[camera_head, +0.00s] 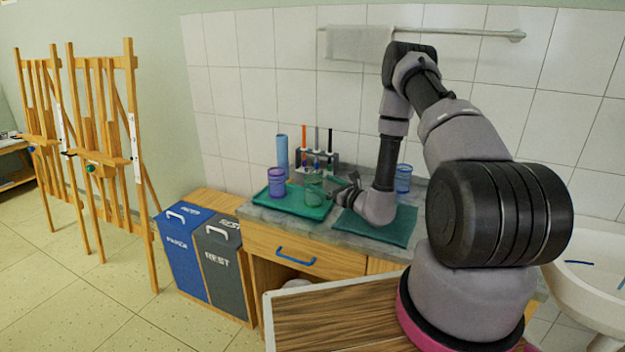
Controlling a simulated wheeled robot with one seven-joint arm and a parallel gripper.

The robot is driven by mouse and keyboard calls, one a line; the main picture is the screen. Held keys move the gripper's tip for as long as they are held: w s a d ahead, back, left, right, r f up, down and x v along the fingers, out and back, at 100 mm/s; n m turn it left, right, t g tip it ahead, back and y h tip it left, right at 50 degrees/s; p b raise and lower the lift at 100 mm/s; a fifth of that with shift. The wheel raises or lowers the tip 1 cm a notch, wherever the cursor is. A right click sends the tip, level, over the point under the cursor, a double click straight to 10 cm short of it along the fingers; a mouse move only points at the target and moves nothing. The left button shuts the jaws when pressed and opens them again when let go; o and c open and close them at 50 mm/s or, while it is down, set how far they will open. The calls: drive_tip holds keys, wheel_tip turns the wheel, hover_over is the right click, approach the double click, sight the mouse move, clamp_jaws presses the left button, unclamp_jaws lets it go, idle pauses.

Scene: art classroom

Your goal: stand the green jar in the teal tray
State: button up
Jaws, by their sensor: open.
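The green jar (315,189) is see-through and stands upright in the teal tray (291,206), in its right part. A purple jar (276,182) stands in the same tray, to the left of the green one. My gripper (343,194) is open, just to the right of the green jar. The wrist partly hides the fingers, so I cannot tell whether they touch the jar.
A dark teal mat (388,234) lies right of the tray under my arm. A blue jar (403,178) stands behind my wrist. A blue cylinder (282,152) and a rack (322,158) with tools stand behind the tray. A sink (590,285) is at right.

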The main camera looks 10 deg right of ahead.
drive_tip(key=v, duration=0.4)
drive_tip(key=s+a+r+n+g+y, duration=0.2)
drive_tip(key=a+r+n+g+y, duration=0.3)
drive_tip(key=r, duration=0.8)
drive_tip(key=s+a+r+n+g+y, duration=0.1)
drive_tip(key=s+a+r+n+g, duration=0.65)
drive_tip(key=s+r+n, duration=0.35)
drive_tip(key=s+d+r+n+g+h, duration=0.3)
drive_tip(key=s+r+n+h, duration=0.3)
drive_tip(key=s, duration=0.4)
drive_tip(key=s+d+r+n+t+h, duration=0.3)
drive_tip(key=s+d+r+t+h, duration=0.4)
drive_tip(key=d+r, duration=0.3)
drive_tip(key=shift+s+d+n, duration=0.15)
drive_tip(key=shift+s+n, duration=0.15)
drive_tip(key=shift+s, duration=0.05)
